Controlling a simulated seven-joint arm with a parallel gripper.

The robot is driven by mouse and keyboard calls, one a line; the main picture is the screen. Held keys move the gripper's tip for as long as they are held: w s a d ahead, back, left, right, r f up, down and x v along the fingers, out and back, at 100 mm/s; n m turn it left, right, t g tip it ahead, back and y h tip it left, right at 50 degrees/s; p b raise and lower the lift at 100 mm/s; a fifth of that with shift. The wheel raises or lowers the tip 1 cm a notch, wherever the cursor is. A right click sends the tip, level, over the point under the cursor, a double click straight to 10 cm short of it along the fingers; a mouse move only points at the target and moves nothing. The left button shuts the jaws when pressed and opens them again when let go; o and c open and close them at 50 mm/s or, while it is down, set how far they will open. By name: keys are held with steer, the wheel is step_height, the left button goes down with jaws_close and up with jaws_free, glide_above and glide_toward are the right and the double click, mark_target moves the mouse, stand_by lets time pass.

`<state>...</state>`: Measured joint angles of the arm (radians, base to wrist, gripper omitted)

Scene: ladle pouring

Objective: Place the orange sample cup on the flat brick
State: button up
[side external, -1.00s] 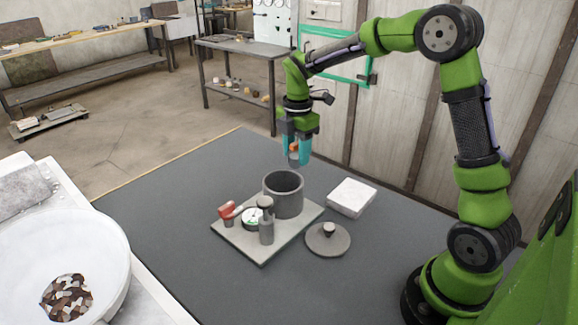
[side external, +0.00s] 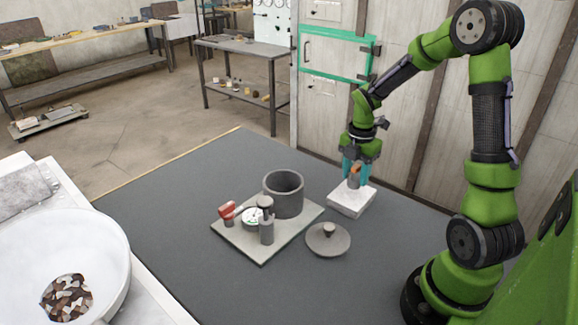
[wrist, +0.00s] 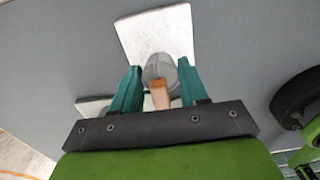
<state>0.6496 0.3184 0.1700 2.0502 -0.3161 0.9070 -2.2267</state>
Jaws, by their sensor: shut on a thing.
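The flat brick (side external: 345,203) is a pale, whitish slab lying on the dark table, right of the grey pot. My gripper (side external: 356,175) is above it, with teal fingers pointing down. The fingers are shut on the sample cup (side external: 354,183), a small grey cup with an orange part (side external: 355,170) facing up. In the wrist view the cup (wrist: 158,68) sits between the fingers (wrist: 157,88), in front of the flat brick (wrist: 158,30). The cup is upright or nearly so, over the brick; I cannot tell whether its base touches it.
A grey pot (side external: 284,194) stands on a pale base plate (side external: 252,248) with a gauge (side external: 252,217), a red-topped piece (side external: 227,211) and a grey post (side external: 266,226). A round knobbed lid (side external: 328,240) lies in front of the brick. A white bowl (side external: 100,238) is at left.

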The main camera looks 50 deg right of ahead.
steer(key=shift+f, duration=1.2)
steer(key=shift+f, duration=0.1)
steer(key=o, duration=1.1)
